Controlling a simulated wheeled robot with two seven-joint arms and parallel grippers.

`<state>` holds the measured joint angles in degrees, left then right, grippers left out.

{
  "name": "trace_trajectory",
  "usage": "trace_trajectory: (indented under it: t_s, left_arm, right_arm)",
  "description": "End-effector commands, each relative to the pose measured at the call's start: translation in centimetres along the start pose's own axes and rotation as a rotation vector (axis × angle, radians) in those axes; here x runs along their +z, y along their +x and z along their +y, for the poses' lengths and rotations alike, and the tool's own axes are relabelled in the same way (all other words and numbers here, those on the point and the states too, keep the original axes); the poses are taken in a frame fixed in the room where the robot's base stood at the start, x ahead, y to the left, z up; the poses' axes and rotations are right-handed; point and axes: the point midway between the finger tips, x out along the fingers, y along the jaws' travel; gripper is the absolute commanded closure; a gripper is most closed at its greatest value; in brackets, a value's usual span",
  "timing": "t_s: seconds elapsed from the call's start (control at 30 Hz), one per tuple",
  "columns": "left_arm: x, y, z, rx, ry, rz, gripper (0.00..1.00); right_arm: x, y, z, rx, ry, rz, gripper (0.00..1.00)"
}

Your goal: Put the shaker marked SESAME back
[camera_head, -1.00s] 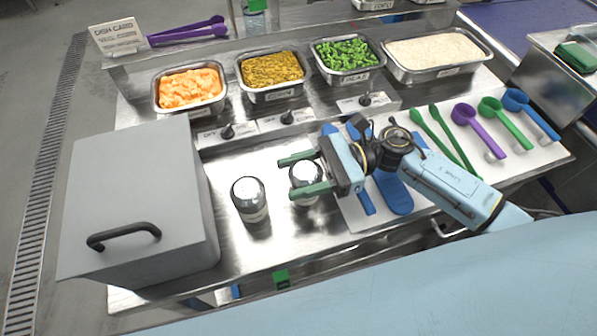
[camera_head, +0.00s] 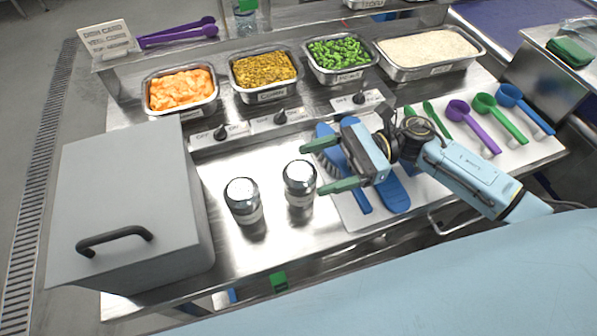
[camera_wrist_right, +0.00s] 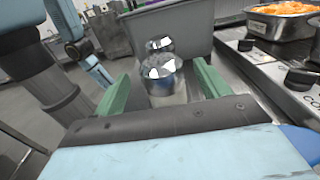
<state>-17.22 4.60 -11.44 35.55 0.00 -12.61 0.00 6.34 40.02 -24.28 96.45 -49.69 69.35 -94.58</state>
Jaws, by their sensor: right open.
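Two shakers with shiny domed lids and pale label bands stand upright on the steel counter: the left shaker (camera_head: 243,202) and the right shaker (camera_head: 300,184). Their label text is too small to read, so I cannot tell which is marked SESAME. My right gripper (camera_head: 315,167) is open and empty, just right of the right shaker, its green fingers pointing toward it. In the right wrist view, the nearer shaker (camera_wrist_right: 165,82) shows ahead between the open fingers, with the other shaker (camera_wrist_right: 158,46) behind it. My left gripper is out of view.
A grey box (camera_head: 125,200) with a black handle stands left of the shakers. Food pans, including orange food (camera_head: 180,92), line the back behind knobs. Bare counter lies around the shakers.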

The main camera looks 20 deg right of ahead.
Motion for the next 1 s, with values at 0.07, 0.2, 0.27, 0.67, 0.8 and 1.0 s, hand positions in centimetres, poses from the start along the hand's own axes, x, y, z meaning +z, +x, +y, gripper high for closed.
trace_trajectory:
  t_s: [0.07, 0.2, 0.27, 0.67, 0.8, 1.0]
  left_arm:
    - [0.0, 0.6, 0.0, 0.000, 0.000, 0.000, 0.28]
    - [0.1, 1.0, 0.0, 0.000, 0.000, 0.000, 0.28]
    - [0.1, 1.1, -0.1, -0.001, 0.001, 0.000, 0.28]
    - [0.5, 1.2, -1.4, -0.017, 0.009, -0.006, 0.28]
    - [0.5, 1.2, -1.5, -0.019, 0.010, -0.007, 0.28]
    - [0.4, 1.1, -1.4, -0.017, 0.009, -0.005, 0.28]
  right_arm:
    - [-0.3, -1.9, 0.0, -0.002, 0.002, 0.004, 0.25]
    - [-0.2, -4.3, 0.0, -0.002, 0.001, 0.002, 0.25]
    - [-0.2, -5.1, 0.0, -0.002, 0.001, 0.001, 0.25]
    - [0.1, -6.3, 0.0, 0.000, 0.000, -0.002, 0.25]
    - [0.0, -6.3, 0.0, 0.000, 0.000, -0.001, 0.25]
    - [0.2, -6.3, 0.0, 0.000, 0.000, -0.001, 0.25]
